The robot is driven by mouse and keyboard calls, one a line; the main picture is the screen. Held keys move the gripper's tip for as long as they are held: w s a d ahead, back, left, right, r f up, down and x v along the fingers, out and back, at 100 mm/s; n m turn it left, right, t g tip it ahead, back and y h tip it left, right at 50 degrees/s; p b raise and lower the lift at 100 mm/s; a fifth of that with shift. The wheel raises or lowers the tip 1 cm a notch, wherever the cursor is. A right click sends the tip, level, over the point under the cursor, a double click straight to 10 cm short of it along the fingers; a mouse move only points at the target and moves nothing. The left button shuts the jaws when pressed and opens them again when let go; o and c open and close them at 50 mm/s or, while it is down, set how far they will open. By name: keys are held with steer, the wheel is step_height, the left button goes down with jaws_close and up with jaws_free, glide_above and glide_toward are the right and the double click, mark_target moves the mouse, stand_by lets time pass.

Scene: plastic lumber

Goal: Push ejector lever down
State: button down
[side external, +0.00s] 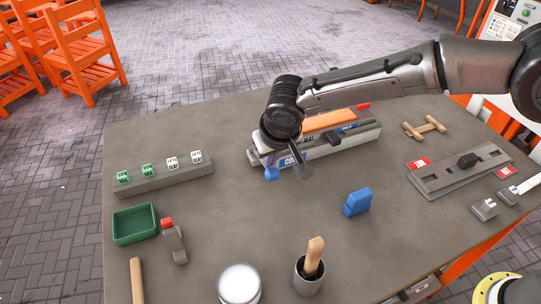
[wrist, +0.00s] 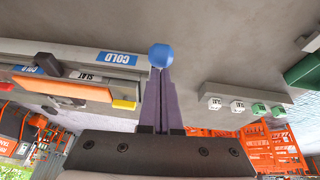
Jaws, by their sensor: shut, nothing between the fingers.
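A round blue knob (side external: 271,174) shows at the front left end of the long grey fixture (side external: 340,147) with COLD labels. It may be the ejector lever's end; its stem cannot be made out. In the wrist view the blue knob (wrist: 161,56) appears right at the fingertips. My gripper (side external: 269,164) is shut and empty, its purple fingers pointing down at the knob. In the wrist view the fingers (wrist: 160,72) lie together. Whether they touch the knob or are just above it, I cannot tell. My wrist hides part of the fixture's left end.
An orange slat (side external: 322,121) lies on the fixture. A block with green and white switches (side external: 170,170) stands left, a green tray (side external: 134,224) and a red-tipped lever (side external: 173,240) front left. A blue block (side external: 357,202) stands on the right. Table around the knob is clear.

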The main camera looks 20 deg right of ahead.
mark_target(274, 176)
steer(key=shift+s+f, duration=0.45)
steer(key=shift+f, duration=0.45)
steer(key=shift+s+f, duration=0.4)
steer(key=shift+f, duration=0.45)
steer(key=r, duration=0.4)
steer(key=shift+w+a+r, duration=0.2)
steer(key=shift+w+r, duration=0.15)
steer(key=shift+w, duration=0.05)
steer(key=s+r, duration=0.6)
steer(key=r, duration=0.1)
steer(key=shift+a+r, duration=0.15)
steer(key=shift+r, duration=0.15)
